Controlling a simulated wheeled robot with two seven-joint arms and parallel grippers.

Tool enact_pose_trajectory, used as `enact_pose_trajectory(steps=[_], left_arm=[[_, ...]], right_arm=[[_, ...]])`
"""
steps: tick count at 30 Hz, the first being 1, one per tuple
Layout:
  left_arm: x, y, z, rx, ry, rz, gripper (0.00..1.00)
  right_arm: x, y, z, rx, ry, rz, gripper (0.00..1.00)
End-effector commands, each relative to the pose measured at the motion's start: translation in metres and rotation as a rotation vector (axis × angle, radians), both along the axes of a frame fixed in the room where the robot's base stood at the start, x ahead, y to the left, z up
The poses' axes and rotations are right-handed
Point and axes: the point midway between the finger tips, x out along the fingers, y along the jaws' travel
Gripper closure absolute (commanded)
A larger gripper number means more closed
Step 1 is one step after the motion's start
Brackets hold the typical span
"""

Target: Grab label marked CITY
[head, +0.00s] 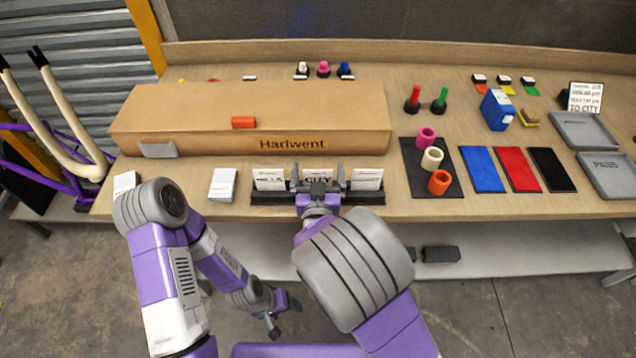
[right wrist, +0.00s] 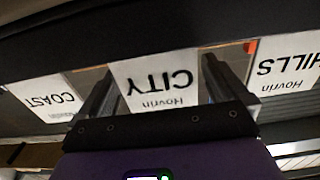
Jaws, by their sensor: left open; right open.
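The white CITY label (right wrist: 158,82) stands in a dark rack (head: 372,197) at the bench's front edge, between two other labels. In the right wrist view it appears upside down, between the two fingers of my open right gripper (right wrist: 155,92). In the head view this right gripper (head: 318,181) covers part of the CITY label (head: 316,174). Whether the fingers touch the label I cannot tell. My left gripper (head: 284,313) is open and empty, low in front of the bench.
The HILLS label (right wrist: 287,66) and COAST label (right wrist: 46,98) flank the CITY label closely. A long brown box (head: 200,115) marked Harlwent lies behind the rack. A white card stack (head: 222,184) is to the left; a dark mat (head: 418,180) with coloured cups is to the right.

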Motion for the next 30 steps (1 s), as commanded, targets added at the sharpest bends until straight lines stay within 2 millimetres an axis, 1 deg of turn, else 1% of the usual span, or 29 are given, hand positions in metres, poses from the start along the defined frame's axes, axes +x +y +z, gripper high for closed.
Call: enact_pose_trajectory(steps=[1, 3, 8, 9, 11, 18, 19, 26, 29, 30], left_arm=[[0.0, 0.0, -0.001, 0.0, 0.0, 0.0, 0.26], [0.0, 0.0, -0.001, 0.0, 0.0, 0.0, 0.26], [0.0, 0.0, -0.001, 0.0, 0.0, 0.0, 0.26], [0.0, 0.0, -0.001, 0.0, 0.0, 0.0, 0.26], [0.0, 0.0, -0.001, 0.0, 0.0, 0.0, 0.26], [0.0, 0.0, -0.001, 0.0, 0.0, 0.0, 0.26], [0.0, 0.0, -0.001, 0.0, 0.0, 0.0, 0.26], [0.0, 0.0, -0.001, 0.0, 0.0, 0.0, 0.26], [0.0, 0.0, 0.002, 0.0, 0.0, 0.0, 0.26], [0.0, 0.0, 0.005, 0.0, 0.0, 0.0, 0.26]], right_arm=[[0.004, -0.001, 0.0, 0.0, 0.0, -0.001, 0.0], [0.007, -0.001, 0.0, -0.001, 0.0, -0.001, 0.0], [0.007, -0.001, 0.0, -0.001, 0.0, 0.0, 0.0], [0.007, -0.001, 0.0, -0.001, 0.001, 0.0, 0.02], [0.007, 0.0, 0.0, 0.0, 0.001, 0.0, 0.11], [0.007, 0.0, 0.0, 0.0, 0.001, 0.0, 0.47], [0.006, 0.0, 0.0, 0.0, 0.001, 0.0, 0.5], [0.006, 0.0, 0.001, 0.0, 0.001, 0.0, 0.5], [0.006, 0.0, 0.007, 0.002, 0.0, 0.0, 0.5], [0.006, 0.0, 0.012, 0.003, -0.001, 0.0, 0.5]])
